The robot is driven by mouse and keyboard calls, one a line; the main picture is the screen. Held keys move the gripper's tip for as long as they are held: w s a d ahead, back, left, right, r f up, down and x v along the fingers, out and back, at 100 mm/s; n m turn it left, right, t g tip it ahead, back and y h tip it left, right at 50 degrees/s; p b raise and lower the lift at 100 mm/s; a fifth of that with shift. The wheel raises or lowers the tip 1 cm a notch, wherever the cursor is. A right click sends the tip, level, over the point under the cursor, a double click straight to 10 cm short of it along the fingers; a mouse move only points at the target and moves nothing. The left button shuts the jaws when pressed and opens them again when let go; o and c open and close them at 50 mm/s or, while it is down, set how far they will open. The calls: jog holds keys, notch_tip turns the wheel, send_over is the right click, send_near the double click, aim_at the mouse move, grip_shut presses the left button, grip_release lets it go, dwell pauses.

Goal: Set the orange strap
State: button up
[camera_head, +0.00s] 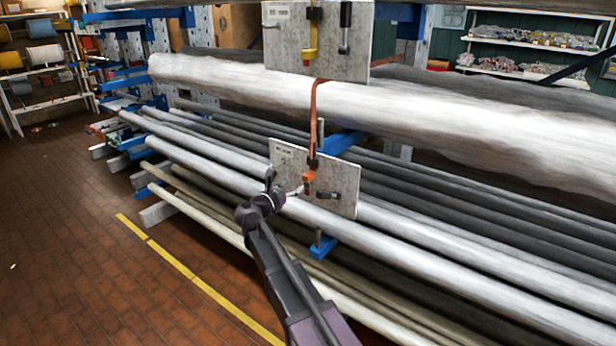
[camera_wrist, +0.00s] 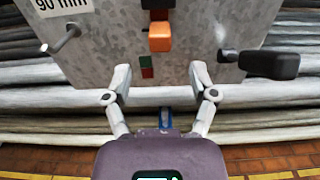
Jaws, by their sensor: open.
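The orange strap (camera_head: 314,115) runs down from the upper grey plate (camera_head: 345,60) across the thick pale pipe to the lower grey plate (camera_head: 345,183). There it meets a black fitting (camera_head: 313,162) with an orange block below it. The orange block (camera_wrist: 160,37) also shows in the wrist view, below black parts and in front of the plate. A small green and red mark (camera_wrist: 147,66) lies beneath it. My gripper (camera_wrist: 161,77) is open and empty, its fingertips apart below the orange block and on either side of it. In the head view it is by the lower plate's left part.
A black lever handle (camera_wrist: 270,64) sticks out of the plate at right, near the right finger. A metal pin (camera_wrist: 62,38) sticks out at left, under a "90 mm" label. Long pipes (camera_head: 450,250) lie behind and below. The brick floor (camera_head: 100,230) is clear at left.

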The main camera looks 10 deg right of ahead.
aim_at(305, 178)
jog(key=x, duration=0.8)
jog(key=shift+w+d, duration=0.2)
jog(key=shift+d, duration=0.05)
jog(key=shift+f, duration=0.1)
grip_shut()
